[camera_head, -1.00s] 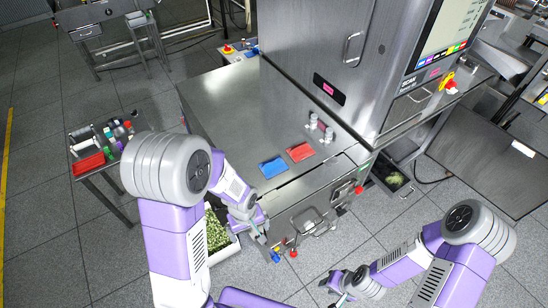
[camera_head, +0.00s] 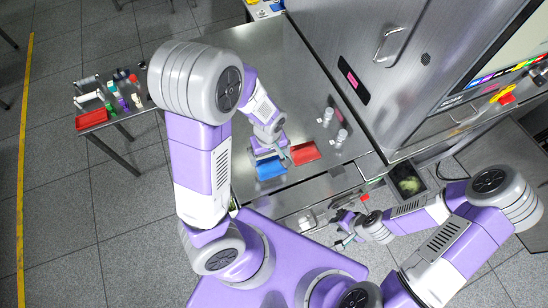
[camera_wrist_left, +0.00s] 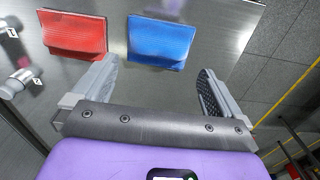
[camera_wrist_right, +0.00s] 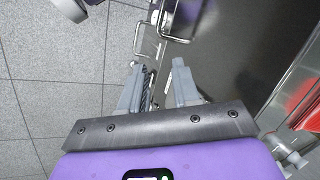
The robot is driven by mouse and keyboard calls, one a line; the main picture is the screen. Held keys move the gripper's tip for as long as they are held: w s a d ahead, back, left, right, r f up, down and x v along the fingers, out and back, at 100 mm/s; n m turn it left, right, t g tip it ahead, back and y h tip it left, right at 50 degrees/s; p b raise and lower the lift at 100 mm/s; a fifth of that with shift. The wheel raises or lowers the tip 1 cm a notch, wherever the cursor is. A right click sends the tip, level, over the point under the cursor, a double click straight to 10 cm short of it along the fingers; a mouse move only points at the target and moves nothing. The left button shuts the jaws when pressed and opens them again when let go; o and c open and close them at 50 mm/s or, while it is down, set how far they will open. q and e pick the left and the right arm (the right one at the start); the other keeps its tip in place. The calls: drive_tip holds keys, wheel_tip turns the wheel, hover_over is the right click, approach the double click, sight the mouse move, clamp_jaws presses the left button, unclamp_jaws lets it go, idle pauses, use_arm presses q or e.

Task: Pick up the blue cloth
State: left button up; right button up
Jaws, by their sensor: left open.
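The blue cloth (camera_head: 271,168) lies flat on the steel table beside a red cloth (camera_head: 304,152). In the left wrist view the blue cloth (camera_wrist_left: 161,41) lies just ahead of my fingertips, and the red cloth (camera_wrist_left: 74,34) is to its left. My left gripper (camera_head: 268,150) is open and empty above the table, close to the blue cloth; its fingers (camera_wrist_left: 157,75) are spread wide. My right gripper (camera_head: 345,236) is away from the cloths, low in front of the machine. Its fingers (camera_wrist_right: 157,68) are apart with nothing visible held between them.
The steel table (camera_head: 250,60) is largely bare behind the cloths. Small metal pieces (camera_head: 333,128) stand right of the red cloth, near the tall steel machine (camera_head: 370,20). A side table with a red tray (camera_head: 91,120) and bottles stands at the left.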

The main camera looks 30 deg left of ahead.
sight(270, 163)
use_arm(q)
wheel_tip(270, 163, down, 5)
drive_tip(key=shift+w+d+f+b, duration=0.1)
drive_tip(key=shift+b, duration=0.2)
drive_tip(key=shift+f, duration=0.25)
drive_tip(key=c, duration=1)
